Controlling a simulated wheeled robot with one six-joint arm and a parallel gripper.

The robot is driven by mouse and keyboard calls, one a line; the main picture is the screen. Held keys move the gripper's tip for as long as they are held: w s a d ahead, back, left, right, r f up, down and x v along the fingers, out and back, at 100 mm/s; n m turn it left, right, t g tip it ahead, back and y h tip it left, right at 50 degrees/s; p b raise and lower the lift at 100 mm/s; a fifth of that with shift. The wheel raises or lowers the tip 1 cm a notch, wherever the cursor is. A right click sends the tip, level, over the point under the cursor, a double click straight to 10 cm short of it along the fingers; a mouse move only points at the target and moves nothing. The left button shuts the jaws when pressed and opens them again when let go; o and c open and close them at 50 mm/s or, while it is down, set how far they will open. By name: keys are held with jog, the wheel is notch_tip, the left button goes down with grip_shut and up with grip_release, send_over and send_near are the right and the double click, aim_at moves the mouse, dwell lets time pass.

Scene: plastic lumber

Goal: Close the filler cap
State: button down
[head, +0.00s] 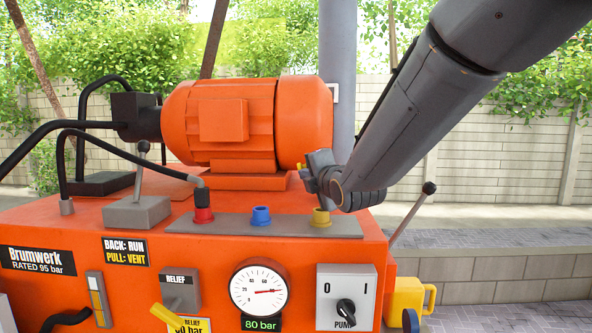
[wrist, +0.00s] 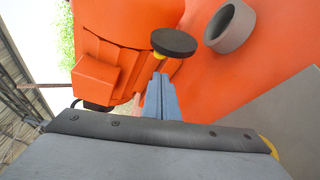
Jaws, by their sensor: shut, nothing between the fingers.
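The filler cap (wrist: 174,42), a dark round disc with a yellow edge, is open in the wrist view. It stands apart from the grey open filler neck (wrist: 222,38) on the orange tank top. In the wrist view my gripper (wrist: 160,80) is shut and empty, its blue-grey fingertips just below the cap in the picture. I cannot tell whether they touch it. In the head view my gripper (head: 310,172) is in front of the motor's right end. A bit of yellow shows beside it there; the neck is hidden.
The orange motor (head: 222,122) stands close to the left of my gripper. Red (head: 203,215), blue (head: 261,216) and yellow (head: 320,217) ports sit on the grey plate (head: 235,227) in front. A black-knobbed lever (head: 410,217) rises at the right.

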jog(key=p+x, duration=0.2)
jog(key=x, duration=0.7)
jog(key=shift+r, duration=0.1)
